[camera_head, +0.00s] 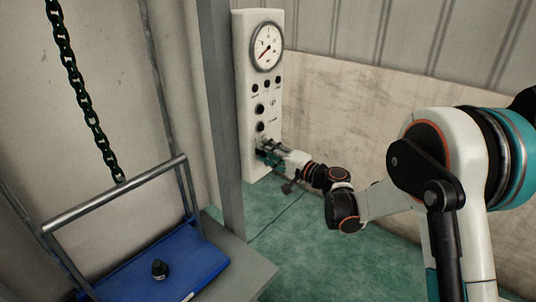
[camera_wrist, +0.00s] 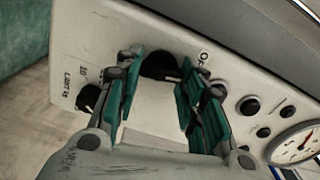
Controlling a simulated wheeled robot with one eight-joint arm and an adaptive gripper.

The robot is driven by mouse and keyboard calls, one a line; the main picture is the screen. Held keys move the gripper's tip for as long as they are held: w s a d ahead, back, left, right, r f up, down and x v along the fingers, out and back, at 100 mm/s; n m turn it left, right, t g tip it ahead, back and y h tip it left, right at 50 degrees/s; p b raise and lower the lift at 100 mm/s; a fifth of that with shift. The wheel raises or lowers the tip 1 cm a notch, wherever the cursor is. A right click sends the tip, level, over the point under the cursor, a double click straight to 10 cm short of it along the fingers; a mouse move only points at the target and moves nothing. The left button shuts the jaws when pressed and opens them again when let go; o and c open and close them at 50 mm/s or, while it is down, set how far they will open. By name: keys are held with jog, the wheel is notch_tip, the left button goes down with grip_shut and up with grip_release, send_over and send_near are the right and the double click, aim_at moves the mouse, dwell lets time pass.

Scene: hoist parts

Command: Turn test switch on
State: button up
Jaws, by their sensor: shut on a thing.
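A white control panel (camera_head: 243,75) is fixed upright against the wall, with a gauge at the top and black knobs below. My gripper (camera_head: 262,150) is at the panel's lower part, reaching in from the right. In the wrist view, my gripper (camera_wrist: 160,78) has its green-padded fingers on both sides of a black knob (camera_wrist: 158,64), shut on it. The knob's label is not readable, so I cannot confirm that it is the test switch. Another black knob (camera_wrist: 88,97), beside lettering that looks like "LIGHT", is left of the fingers. The right finger partly hides a further knob (camera_wrist: 217,90).
The round gauge (camera_head: 267,47) sits above several small buttons (camera_head: 266,83). A grey post (camera_head: 222,110) stands just left of the panel. A chain (camera_head: 75,80) hangs above a metal bar (camera_head: 120,195) and a blue platform (camera_head: 180,265). Green floor (camera_head: 310,240) is open below.

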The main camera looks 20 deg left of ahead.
jog(key=shift+f+m+b, duration=0.2)
jog(key=shift+m+b, duration=0.35)
jog(key=shift+m, duration=3.35)
jog(key=shift+o, duration=0.2)
jog(key=shift+c, duration=0.2)
jog(key=o, duration=1.1)
jog(key=shift+d, duration=0.1)
jog(key=v, duration=1.2)
